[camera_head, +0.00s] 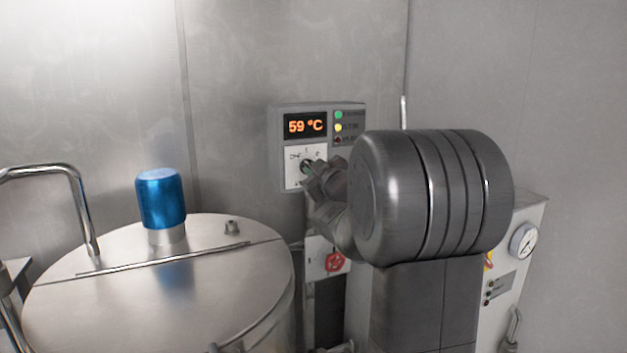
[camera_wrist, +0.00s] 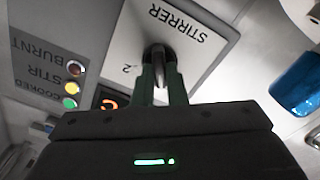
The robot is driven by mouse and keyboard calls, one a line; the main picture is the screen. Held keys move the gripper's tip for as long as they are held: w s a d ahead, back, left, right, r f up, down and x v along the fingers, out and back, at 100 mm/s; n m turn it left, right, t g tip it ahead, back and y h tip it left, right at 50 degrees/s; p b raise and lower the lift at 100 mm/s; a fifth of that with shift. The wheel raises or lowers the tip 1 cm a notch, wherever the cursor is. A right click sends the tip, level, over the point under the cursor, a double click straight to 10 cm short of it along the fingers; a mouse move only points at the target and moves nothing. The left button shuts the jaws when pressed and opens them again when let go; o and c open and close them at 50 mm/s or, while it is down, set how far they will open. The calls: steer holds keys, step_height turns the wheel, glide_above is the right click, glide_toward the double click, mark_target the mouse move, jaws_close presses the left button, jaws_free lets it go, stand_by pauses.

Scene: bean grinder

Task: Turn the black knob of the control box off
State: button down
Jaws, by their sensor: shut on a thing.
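The grey control box (camera_head: 345,112) hangs on the steel wall. It has an orange display reading 59 °C and a white knob panel. In the wrist view the panel (camera_wrist: 195,40) appears upside down, lettered STIRRER. The black knob (camera_wrist: 158,52) stands on that panel between the two green fingers of my gripper (camera_wrist: 161,76). My gripper is shut on the knob. The fingers and gripper body cover part of the dial marks, so the knob's exact setting is unclear. In the head view my arm and gripper (camera_head: 309,168) hide most of the knob.
A steel kettle (camera_head: 200,300) with a blue cap (camera_head: 161,198) stands at left. Below the box is a red knob (camera_head: 335,262) on a white plate. A pressure gauge (camera_head: 523,241) is at right.

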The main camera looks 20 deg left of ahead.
steer(key=shift+n+b, duration=0.75)
steer(key=shift+n, duration=0.45)
steer(key=c, duration=1.5)
jaws_free()
steer(key=shift+o, duration=0.2)
steer(key=shift+s, duration=0.1)
steer(key=v, duration=1.3)
steer(key=shift+s+d, duration=0.2)
steer(key=shift+d, duration=0.15)
